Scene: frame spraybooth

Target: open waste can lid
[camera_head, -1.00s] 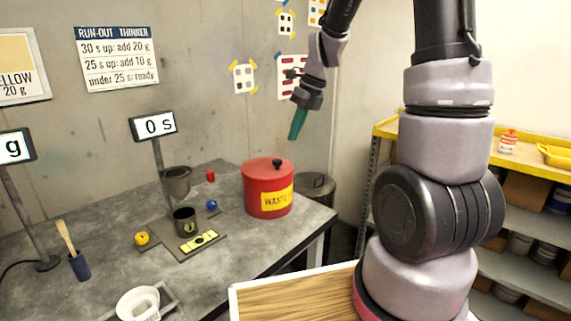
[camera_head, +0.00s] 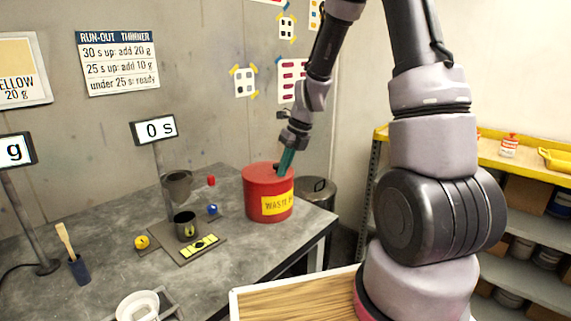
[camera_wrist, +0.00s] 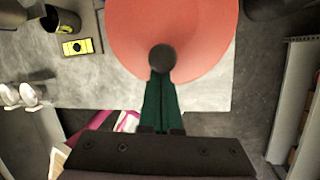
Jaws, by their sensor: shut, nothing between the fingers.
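The red waste can (camera_head: 262,205) with a yellow label stands near the right end of the grey bench. Its flat red lid (camera_head: 258,173) is on it and looks shut. In the wrist view the lid (camera_wrist: 205,40) shows from above, with its dark round knob (camera_wrist: 162,58). My gripper (camera_head: 284,166) points down at the lid with its green fingers closed together and empty. In the wrist view the tips of my gripper (camera_wrist: 160,78) are right at the knob's near edge; I cannot tell whether they touch it. In the head view the fingers hide the knob.
A cup on a stand (camera_head: 177,185), a dark cup (camera_head: 186,225), a yellow-marked strip (camera_head: 199,245) and small coloured balls are left of the can. A dark lidded bin (camera_head: 318,192) stands behind the bench's right end. Yellow-edged shelves (camera_head: 480,150) are at right.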

